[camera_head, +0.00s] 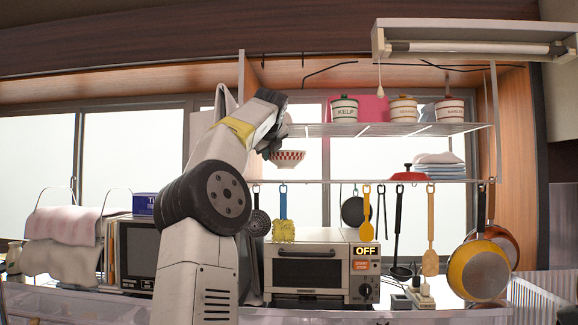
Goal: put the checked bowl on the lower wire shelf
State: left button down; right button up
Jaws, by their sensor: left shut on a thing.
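The red-and-white checked bowl (288,158) is upright in the gap between the two wire shelves. My left gripper (274,147) is shut on the bowl at its left side; my own arm hides most of the fingers. The lower wire shelf (345,181) runs just below the bowl, and a small gap shows between them in the picture. I cannot tell how far the bowl is in depth from the shelf. My right gripper is not in view.
The upper wire shelf (340,130) holds lidded canisters (344,109). A red lid (408,174) and folded cloths (439,165) sit at the lower shelf's right; its middle is clear. Utensils and pans (478,270) hang below. A toaster oven (318,270) stands underneath.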

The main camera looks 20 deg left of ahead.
pick_arm(q)
jog(key=shift+w+a+f, duration=0.15)
jog(key=shift+a, duration=0.05)
jog(key=shift+f, duration=1.6)
jog(key=c, duration=1.5)
grip_release()
jog(key=shift+f, duration=0.1)
jog(key=shift+o, duration=0.2)
jog(key=shift+s+d+r, duration=0.15)
jog(key=shift+s+r, duration=0.05)
jog(key=shift+s, duration=0.05)
jog(key=v, duration=1.1)
jog(key=shift+s+d, duration=0.15)
jog(key=shift+s, duration=0.05)
jog(key=shift+r, duration=0.1)
